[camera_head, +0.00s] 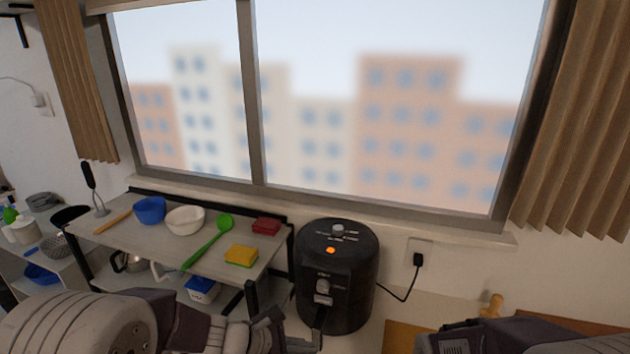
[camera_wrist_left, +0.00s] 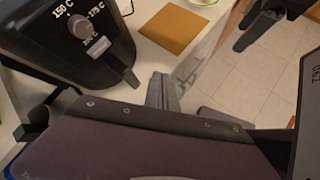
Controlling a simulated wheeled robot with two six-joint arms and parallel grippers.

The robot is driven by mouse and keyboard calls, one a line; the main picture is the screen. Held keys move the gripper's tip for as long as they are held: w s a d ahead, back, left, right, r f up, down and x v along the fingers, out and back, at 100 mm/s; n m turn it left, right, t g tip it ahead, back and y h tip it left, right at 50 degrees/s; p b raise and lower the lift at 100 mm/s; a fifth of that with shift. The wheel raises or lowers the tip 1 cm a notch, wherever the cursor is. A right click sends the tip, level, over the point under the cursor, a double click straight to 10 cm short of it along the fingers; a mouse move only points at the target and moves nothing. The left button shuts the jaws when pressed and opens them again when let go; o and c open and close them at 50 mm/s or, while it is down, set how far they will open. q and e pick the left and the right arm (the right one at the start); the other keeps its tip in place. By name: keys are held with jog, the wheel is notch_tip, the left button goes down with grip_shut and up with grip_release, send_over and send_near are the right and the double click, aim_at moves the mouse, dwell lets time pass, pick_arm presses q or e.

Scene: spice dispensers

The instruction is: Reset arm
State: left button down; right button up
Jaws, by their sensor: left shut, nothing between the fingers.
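My left arm comes in along the bottom of the head view. Its gripper (camera_head: 298,334) is low in front of the black air fryer (camera_head: 352,262). In the left wrist view the gripper's fingers (camera_wrist_left: 163,92) are together and empty, just right of the fryer (camera_wrist_left: 62,45) and its handle. I cannot tell whether they touch the fryer. My right arm (camera_head: 510,336) shows at the bottom right of the head view. Dark finger-like parts, probably my right gripper (camera_wrist_left: 262,24), show at the top right of the wrist view; their opening is unclear.
A metal shelf (camera_head: 143,230) left of the fryer holds a blue bowl (camera_head: 150,210), a white bowl (camera_head: 185,220), a green spoon (camera_head: 208,243) and sponges (camera_head: 241,255). A brown board (camera_wrist_left: 173,27) lies on the counter right of the fryer. Tiled floor lies beyond the counter edge.

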pick_arm(q)
jog(key=s+a+f+m+g+y, duration=0.1)
jog(key=s+a+f+m+y, duration=0.2)
jog(key=a+m, duration=0.5)
jog(key=s+a+f+m+g+y, duration=0.2)
jog(key=s+a+m+y, duration=0.3)
jog(key=m, duration=0.6)
jog(key=s+a, duration=0.2)
jog(key=s, duration=0.1)
jog(key=shift+a+f+g, duration=0.3)
jog(key=shift+a+f, duration=0.1)
